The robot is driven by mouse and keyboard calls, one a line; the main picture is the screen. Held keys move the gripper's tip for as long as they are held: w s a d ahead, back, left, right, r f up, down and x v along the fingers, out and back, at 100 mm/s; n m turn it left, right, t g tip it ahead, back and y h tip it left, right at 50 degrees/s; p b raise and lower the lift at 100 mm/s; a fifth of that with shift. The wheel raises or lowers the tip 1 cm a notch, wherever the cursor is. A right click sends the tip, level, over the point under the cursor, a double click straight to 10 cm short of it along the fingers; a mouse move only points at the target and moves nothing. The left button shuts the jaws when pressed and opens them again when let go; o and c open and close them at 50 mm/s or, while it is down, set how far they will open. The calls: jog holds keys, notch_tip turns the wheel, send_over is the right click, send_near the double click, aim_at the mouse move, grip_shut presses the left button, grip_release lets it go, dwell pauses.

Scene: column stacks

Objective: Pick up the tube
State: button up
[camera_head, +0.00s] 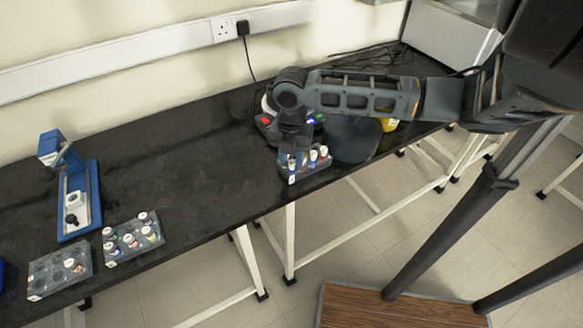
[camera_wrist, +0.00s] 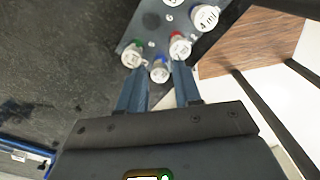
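Several white-capped tubes stand in a grey rack (camera_head: 302,173) near the front edge of the black bench; the rack also shows at the top of the wrist view (camera_wrist: 152,37). In the wrist view, a tube with a blue ring (camera_wrist: 159,72) lies in the gap between my fingertips. A green-ringed tube (camera_wrist: 132,55) is by the left fingertip and a red-ringed tube (camera_wrist: 180,47) by the right one. My gripper (camera_wrist: 161,68) is open, its fingers apart on either side of the blue-ringed tube. Contact cannot be told. In the head view my arm partly hides the rack.
Two more racks stand at the left: one with several tubes (camera_head: 133,239), one mostly empty (camera_head: 60,271). A blue-and-white device (camera_head: 78,200) is behind them. A dark rounded object (camera_head: 352,140) stands right of my gripper. The bench middle (camera_head: 190,150) is clear.

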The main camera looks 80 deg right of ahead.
grip_shut()
dwell(0.3)
